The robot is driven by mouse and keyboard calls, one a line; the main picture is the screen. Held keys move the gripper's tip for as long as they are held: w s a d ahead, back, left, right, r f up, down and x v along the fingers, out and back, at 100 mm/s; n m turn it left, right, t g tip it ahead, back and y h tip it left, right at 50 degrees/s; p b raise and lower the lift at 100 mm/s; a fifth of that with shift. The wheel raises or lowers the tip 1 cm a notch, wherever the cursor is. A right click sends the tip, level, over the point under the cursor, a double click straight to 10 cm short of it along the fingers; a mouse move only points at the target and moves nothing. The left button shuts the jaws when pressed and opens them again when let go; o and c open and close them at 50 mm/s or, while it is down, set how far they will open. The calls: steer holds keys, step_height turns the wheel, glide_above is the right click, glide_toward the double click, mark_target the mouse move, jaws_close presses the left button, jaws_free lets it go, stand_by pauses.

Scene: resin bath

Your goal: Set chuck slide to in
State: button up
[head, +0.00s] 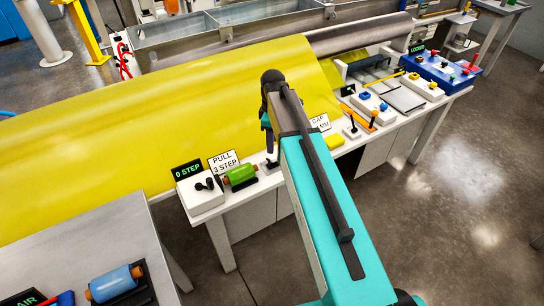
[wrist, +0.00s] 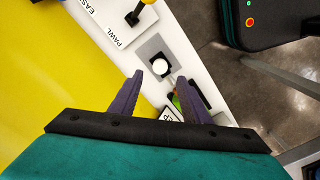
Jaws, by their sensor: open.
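No label reading chuck slide can be read in either view. In the wrist view, a round white knob (wrist: 160,66) sits on a grey square plate (wrist: 147,49) on the white bench. My gripper (wrist: 159,77) is open and empty. Its two purple fingers point at the knob's area, one tip to each side of it in the picture; I cannot tell the height gap.
A green roller (head: 240,175) lies beside the PULL 3 STEP sign (head: 223,160) and the 0 STEP box (head: 197,190). A yellow sheet (head: 170,110) covers the left. In the wrist view, a yellow-tipped lever (wrist: 135,15) stands by the PAWL label (wrist: 116,30). Open floor (head: 450,160) lies right.

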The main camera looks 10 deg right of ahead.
mark_target(273, 156)
steer(key=shift+f+p, duration=0.9)
steer(key=shift+f, duration=3.6)
jaws_close()
